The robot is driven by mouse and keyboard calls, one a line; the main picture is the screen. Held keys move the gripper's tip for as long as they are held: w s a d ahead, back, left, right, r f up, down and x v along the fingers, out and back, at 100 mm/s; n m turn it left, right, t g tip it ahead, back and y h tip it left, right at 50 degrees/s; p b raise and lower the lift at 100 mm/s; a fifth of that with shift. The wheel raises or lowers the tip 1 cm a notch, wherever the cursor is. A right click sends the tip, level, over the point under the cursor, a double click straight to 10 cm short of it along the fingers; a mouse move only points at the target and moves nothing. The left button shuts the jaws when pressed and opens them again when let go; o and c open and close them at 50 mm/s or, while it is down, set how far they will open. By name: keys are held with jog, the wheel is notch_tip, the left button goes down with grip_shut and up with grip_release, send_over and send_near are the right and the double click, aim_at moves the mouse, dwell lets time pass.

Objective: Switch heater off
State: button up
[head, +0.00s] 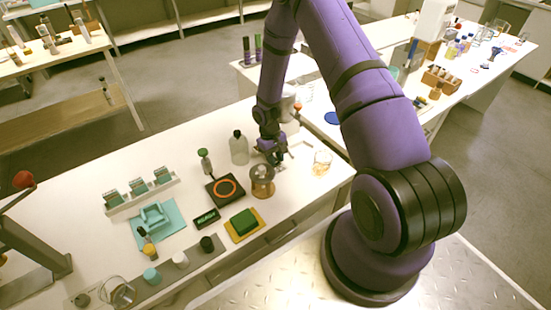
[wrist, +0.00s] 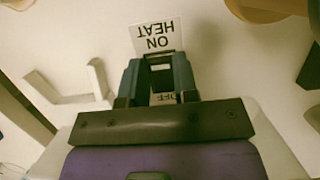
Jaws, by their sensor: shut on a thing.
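My gripper (head: 272,152) is low over the white table, right of the black heater plate (head: 225,189) with its glowing orange ring. In the wrist view my gripper (wrist: 160,68) is shut on the heater switch, which is mostly hidden between the dark fingers. A white label reading "HEAT ON" (wrist: 155,37) shows upside down just beyond the fingertips. Part of an "OFF" label (wrist: 168,97) shows between the fingers, nearer my wrist. A brown-tinted glass vessel (head: 262,182) stands between the heater plate and my gripper.
A clear bottle (head: 239,149) stands left of my gripper, and a glass with amber contents (head: 322,163) stands to its right. A green-topped bottle (head: 204,160) is behind the heater plate.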

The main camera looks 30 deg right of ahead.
jog(key=o, duration=0.9)
jog(key=shift+r, duration=0.1)
jog(key=v, duration=1)
jog(key=shift+w+r, duration=0.1)
jog(key=shift+r, duration=0.2)
